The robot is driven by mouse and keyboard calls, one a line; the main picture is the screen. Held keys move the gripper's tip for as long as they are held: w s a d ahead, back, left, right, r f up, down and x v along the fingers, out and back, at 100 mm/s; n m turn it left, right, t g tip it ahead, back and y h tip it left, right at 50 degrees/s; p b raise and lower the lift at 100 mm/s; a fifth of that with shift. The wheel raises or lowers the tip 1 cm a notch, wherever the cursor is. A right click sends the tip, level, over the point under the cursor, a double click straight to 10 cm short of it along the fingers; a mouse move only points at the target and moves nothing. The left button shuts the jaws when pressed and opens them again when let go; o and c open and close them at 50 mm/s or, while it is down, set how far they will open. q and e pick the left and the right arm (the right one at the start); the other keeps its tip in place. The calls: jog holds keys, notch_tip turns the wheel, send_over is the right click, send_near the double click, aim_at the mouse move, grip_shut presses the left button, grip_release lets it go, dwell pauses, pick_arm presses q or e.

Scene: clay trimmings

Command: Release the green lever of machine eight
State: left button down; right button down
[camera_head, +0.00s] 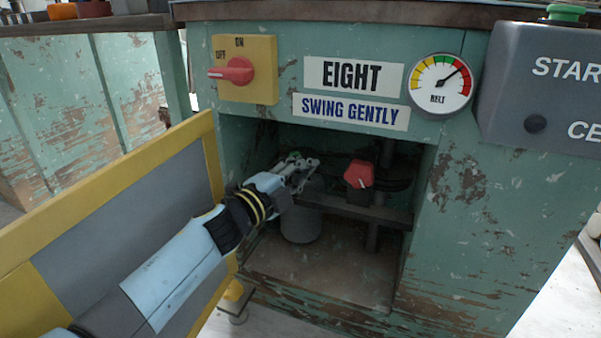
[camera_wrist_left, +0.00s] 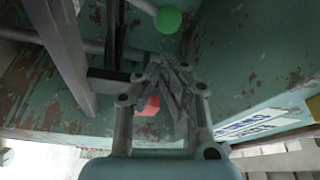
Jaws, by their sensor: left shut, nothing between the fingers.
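Machine eight (camera_head: 470,210) is a worn green cabinet with an "EIGHT" label (camera_head: 354,75) and an open recess in its front. My left gripper (camera_head: 308,164) reaches into the mouth of the recess from the left, shut and empty. The green ball of a lever on a grey rod (camera_wrist_left: 167,19) shows at the top of the left wrist view, beyond my shut fingertips (camera_wrist_left: 170,66), with a visible gap between. In the head view the lever is mostly hidden behind my gripper. My right gripper is in neither view.
A red knob (camera_head: 359,174) sits inside the recess, right of my gripper; it also shows in the left wrist view (camera_wrist_left: 148,106). A yellow-framed grey panel (camera_head: 90,215) stands open at the left. A red switch (camera_head: 236,71) and a gauge (camera_head: 440,84) are above the recess.

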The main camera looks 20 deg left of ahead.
pick_arm(q)
jog(key=shift+w+a+f, duration=0.1)
jog(key=shift+w+a, duration=0.25)
jog(key=shift+a, duration=0.1)
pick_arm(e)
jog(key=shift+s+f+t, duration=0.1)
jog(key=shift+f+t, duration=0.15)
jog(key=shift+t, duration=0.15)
pick_arm(q)
jog(key=shift+a, duration=0.1)
jog(key=shift+a+r+n, duration=0.15)
jog(key=shift+r+n, duration=0.05)
jog(key=shift+n, duration=0.2)
jog(key=shift+a+r+n+t, duration=0.15)
jog(key=shift+a+n+t, duration=0.15)
jog(key=shift+n, duration=0.1)
jog(key=a+n, duration=0.1)
jog(key=n, duration=0.1)
jog(key=a+n+t+y, duration=0.1)
jog(key=a+n, duration=0.1)
jog(key=a+r+n, duration=0.1)
jog(key=n, duration=0.1)
jog(key=shift+w+a+n+t, duration=0.1)
jog(key=shift+a+n+t, duration=0.2)
jog(key=shift+a+t, duration=0.1)
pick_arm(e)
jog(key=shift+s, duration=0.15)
pick_arm(q)
jog(key=shift+r, duration=0.1)
